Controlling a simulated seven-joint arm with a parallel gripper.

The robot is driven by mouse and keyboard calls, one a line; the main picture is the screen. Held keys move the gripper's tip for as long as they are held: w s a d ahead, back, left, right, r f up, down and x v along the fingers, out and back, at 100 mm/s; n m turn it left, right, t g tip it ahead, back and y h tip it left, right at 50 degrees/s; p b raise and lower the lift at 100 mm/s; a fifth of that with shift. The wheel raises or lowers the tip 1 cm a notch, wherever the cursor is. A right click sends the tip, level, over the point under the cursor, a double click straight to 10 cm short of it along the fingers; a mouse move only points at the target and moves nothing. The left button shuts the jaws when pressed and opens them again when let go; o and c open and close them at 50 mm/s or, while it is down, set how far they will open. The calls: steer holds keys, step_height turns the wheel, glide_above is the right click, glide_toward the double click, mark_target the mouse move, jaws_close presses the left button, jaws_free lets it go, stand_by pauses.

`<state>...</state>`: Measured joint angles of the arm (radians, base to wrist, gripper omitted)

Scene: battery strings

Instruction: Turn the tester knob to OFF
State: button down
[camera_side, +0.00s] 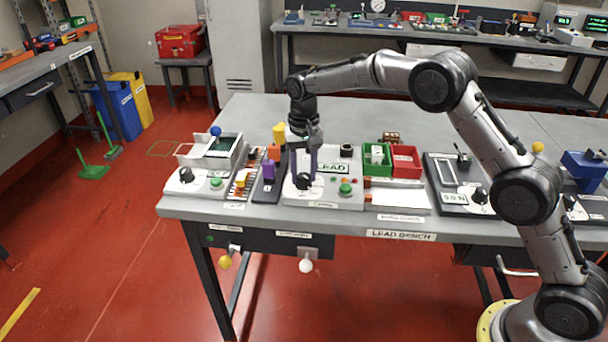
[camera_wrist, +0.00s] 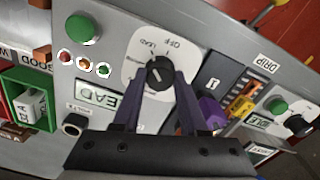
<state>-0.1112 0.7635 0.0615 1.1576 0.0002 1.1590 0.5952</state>
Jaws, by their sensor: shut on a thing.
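The tester (camera_side: 325,195) is a light grey box on the bench, with a screen reading LEAD (camera_side: 333,168). Its black knob (camera_wrist: 159,72) sits on a white dial plate (camera_wrist: 137,70) with small labels, one reading OFF. In the side view the knob (camera_side: 303,182) is at the tester's front left, partly hidden by the fingers. My gripper (camera_wrist: 160,78) is shut on the knob, with a purple finger on either side. My gripper (camera_side: 304,178) points down onto it in the side view. A mark shows on the knob's top, but its exact setting is hard to tell.
A green button (camera_wrist: 83,28) and several small lamps (camera_wrist: 83,62) sit on the tester. Purple (camera_side: 269,169) and orange (camera_side: 274,152) blocks stand close left of my gripper. Green (camera_side: 377,160) and red (camera_side: 406,161) bins stand to the right.

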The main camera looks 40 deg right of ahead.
mark_target(304, 175)
steer(key=m, duration=0.3)
steer(key=shift+m, duration=0.9)
steer(key=m, duration=0.3)
steer(key=shift+m, duration=0.4)
steer(key=shift+m, duration=0.4)
steer(key=c, duration=0.5)
jaws_free()
steer(key=shift+r, duration=1.75)
